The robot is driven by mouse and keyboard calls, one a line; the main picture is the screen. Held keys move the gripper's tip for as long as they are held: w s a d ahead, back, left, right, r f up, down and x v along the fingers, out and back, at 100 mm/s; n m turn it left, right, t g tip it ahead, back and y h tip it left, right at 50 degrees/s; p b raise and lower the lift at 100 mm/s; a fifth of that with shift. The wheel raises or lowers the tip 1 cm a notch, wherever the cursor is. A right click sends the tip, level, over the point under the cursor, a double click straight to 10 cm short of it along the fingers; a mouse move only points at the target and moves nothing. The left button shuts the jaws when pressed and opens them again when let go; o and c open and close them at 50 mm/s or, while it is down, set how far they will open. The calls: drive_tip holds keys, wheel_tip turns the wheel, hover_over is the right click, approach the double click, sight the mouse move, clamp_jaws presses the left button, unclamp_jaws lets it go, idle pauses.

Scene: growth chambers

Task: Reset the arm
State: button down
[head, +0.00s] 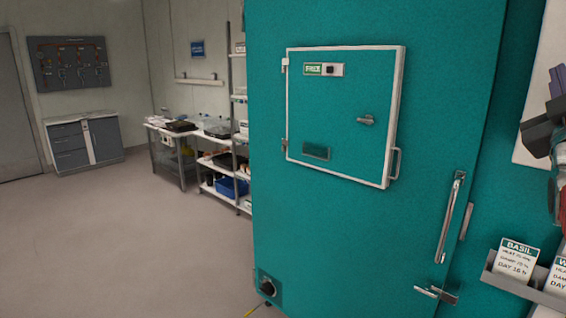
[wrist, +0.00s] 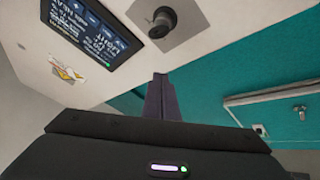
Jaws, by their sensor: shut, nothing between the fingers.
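My gripper (wrist: 160,78) shows in the wrist view with its two dark fingers together, shut and with nothing between them. The fingers point up toward a pale panel that holds a dark display screen (wrist: 91,36) and a black round knob (wrist: 161,22). I cannot tell how far the fingertips are from the panel. In the head view my arm's end is at the right edge, partly cut off by the frame, beside the teal chamber (head: 440,70).
The teal chamber door has a white-framed hatch (head: 345,115) and a long metal handle (head: 450,216). A card tray (head: 527,286) with a basil card (head: 514,262) is low at the right, below my arm. Open floor (head: 120,230) lies at the left.

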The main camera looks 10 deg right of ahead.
drive_tip(key=w+a+f+m+g+y, duration=0.1)
drive_tip(key=w+a+f+g+y, duration=0.3)
drive_tip(key=a+f, duration=0.65)
drive_tip(key=w+a+f+m+g+y, duration=0.1)
drive_tip(key=a+f+y, duration=0.55)
drive_tip(key=f, duration=0.65)
drive_tip(key=s+a+f+g+y, duration=0.2)
drive_tip(key=s+a+f+g, duration=0.2)
drive_tip(key=s+a+f, duration=0.4)
drive_tip(key=s+a+f+g+y, duration=0.2)
drive_tip(key=s+a+f+g, duration=0.2)
drive_tip(key=s+a+f, duration=0.5)
wheel_tip(320, 180, down, 5)
drive_tip(key=a, duration=0.3)
drive_tip(key=shift+s+n+g, duration=0.15)
drive_tip(key=shift+n+g, duration=0.15)
drive_tip(key=shift+g, duration=0.1)
drive_tip(key=shift+r, duration=0.1)
